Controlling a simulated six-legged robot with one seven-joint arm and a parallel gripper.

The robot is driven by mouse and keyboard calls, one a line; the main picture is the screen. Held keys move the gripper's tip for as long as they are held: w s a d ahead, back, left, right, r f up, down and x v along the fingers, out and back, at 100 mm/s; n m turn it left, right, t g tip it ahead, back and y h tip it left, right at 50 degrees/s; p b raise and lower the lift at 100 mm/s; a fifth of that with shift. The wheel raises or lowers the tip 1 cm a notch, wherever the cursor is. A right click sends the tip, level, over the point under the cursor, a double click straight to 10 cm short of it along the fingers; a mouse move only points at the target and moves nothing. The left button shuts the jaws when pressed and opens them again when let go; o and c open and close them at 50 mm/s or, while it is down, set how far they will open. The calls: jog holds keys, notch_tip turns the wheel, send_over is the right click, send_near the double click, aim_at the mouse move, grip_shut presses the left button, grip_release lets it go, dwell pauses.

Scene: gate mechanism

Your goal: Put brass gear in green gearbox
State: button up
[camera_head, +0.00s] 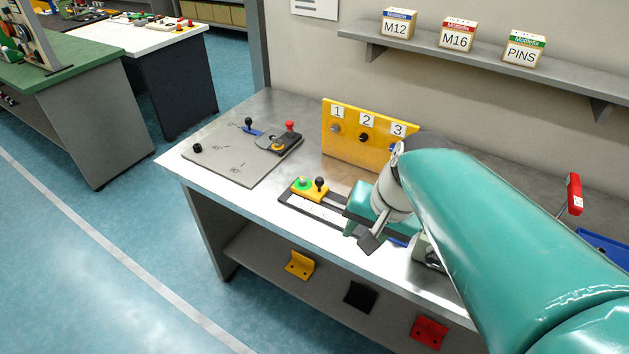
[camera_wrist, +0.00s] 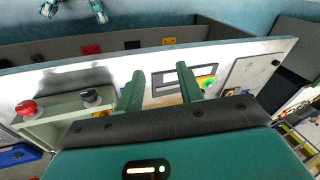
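I cannot make out a brass gear in either view. No green gearbox is clearly identifiable; a pale green box (camera_wrist: 62,118) with a red button and a black knob shows at the left of the wrist view. Part of it shows beside my arm in the head view (camera_head: 428,252). My gripper (camera_wrist: 158,76) has its two green fingers apart over the bench, with nothing visibly clamped. Between and beyond the fingers is a slide mechanism with a yellow block (camera_head: 318,191) carrying a green and a black knob. My arm hides part of the bench.
A yellow panel (camera_head: 352,145) numbered 1, 2, 3 stands at the bench's back. A grey plate (camera_head: 235,155) with a blue lever and red and black knobs lies left. A red-handled lever (camera_head: 573,194) and a blue tray (camera_head: 606,246) are right. A shelf (camera_head: 480,68) holds labelled boxes.

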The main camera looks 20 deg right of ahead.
jog(key=s+a+r+n+t+h, duration=0.1)
jog(key=s+a+r+n+t, duration=0.1)
jog(key=a+n, duration=0.3)
jog(key=shift+r+n+h, duration=0.4)
jog(key=shift+r+n, duration=0.3)
jog(key=shift+n, duration=0.3)
jog(key=shift+s+d, duration=0.1)
jog(key=shift+d, duration=0.05)
